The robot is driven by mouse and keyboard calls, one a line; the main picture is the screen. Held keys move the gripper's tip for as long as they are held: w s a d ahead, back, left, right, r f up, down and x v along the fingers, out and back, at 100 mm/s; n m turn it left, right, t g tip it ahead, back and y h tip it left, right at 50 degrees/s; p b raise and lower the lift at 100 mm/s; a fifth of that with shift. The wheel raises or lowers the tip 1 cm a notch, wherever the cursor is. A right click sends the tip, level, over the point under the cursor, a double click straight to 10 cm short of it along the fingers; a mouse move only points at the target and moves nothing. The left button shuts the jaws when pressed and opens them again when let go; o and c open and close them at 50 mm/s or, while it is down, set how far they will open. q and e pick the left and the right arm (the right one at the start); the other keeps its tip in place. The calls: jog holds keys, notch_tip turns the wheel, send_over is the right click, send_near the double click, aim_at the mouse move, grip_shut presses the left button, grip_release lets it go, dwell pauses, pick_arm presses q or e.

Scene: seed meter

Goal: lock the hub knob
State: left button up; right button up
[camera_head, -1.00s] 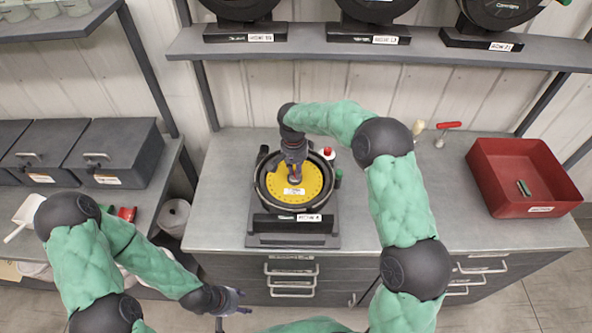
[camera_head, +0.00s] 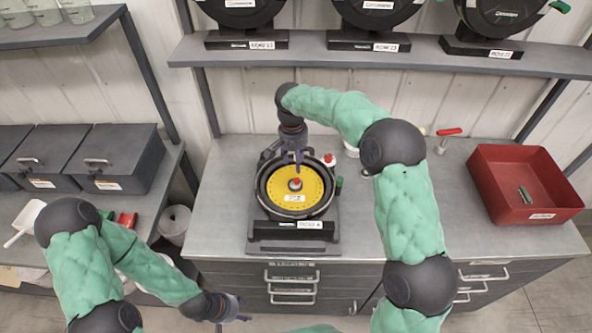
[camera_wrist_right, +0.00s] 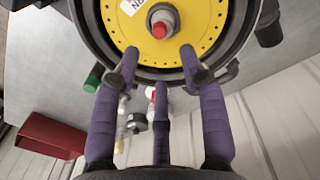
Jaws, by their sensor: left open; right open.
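The hub knob (camera_head: 295,183) is a small grey knob with a red centre in the middle of a yellow seed disc (camera_head: 309,196). It also shows in the right wrist view (camera_wrist_right: 161,24), uncovered. The disc lies in a black round seed meter (camera_head: 263,200) on a stand on the bench. My right gripper (camera_head: 298,162) is open and empty over the back part of the disc, behind the knob. In the wrist view its purple fingers (camera_wrist_right: 160,58) are apart, with the knob beyond their tips. My left gripper (camera_head: 234,309) is open and empty in front of the bench.
A red bin (camera_head: 480,185) with a small green item stands at the bench's right. More black meters (camera_head: 373,15) stand on the shelf above. The bench between meter and bin looks clear.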

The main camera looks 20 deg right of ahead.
notch_tip(320, 180, up, 4)
jog(key=shift+a+f, duration=0.1)
jog(key=shift+f, duration=0.1)
jog(key=shift+f, duration=0.1)
dwell(0.4)
